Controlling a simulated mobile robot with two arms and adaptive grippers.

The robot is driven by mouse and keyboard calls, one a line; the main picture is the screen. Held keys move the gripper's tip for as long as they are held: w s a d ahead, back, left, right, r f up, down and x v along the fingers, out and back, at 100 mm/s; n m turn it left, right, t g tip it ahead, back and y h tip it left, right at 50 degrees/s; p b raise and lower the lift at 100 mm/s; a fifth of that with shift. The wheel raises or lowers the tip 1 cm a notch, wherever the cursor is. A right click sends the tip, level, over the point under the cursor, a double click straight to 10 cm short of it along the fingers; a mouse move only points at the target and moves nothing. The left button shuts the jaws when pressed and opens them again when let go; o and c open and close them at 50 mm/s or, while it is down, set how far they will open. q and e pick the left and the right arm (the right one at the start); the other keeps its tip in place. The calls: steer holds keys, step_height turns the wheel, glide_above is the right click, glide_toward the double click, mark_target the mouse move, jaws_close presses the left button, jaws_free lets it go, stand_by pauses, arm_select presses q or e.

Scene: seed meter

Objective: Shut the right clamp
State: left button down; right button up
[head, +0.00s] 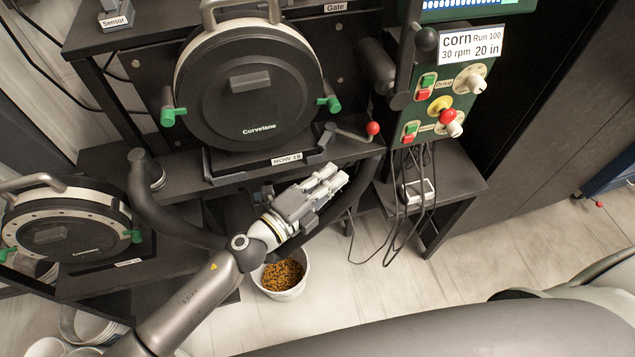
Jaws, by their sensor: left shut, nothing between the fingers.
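The large round black seed meter (248,92) stands upright on the bench at the upper middle. Its right clamp (329,103) has a green handle at the right rim, sticking out to the right. Its left clamp (172,116) has a similar green handle at the left rim. Whether either clamp is latched cannot be told from this view. My left gripper (335,178) is shut and empty, pointing right, below the right clamp and the bench's front edge in the picture, apart from both. My right gripper is not in view.
A lever with a red knob (373,128) sticks out right of the meter. A green control panel (442,90) with knobs stands farther right, cables hanging below. A bucket of corn (283,279) stands under my left arm. A second meter (68,232) is at the left.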

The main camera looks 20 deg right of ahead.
arm_select(q)
steer(key=w, duration=0.2)
steer(key=w+d, duration=0.1)
steer(key=w, duration=0.1)
steer(key=shift+w, duration=0.3)
steer(key=shift+w+a, duration=0.1)
steer(key=shift+a, duration=0.05)
steer(key=shift+w+a, duration=0.25)
steer(key=shift+a, duration=0.3)
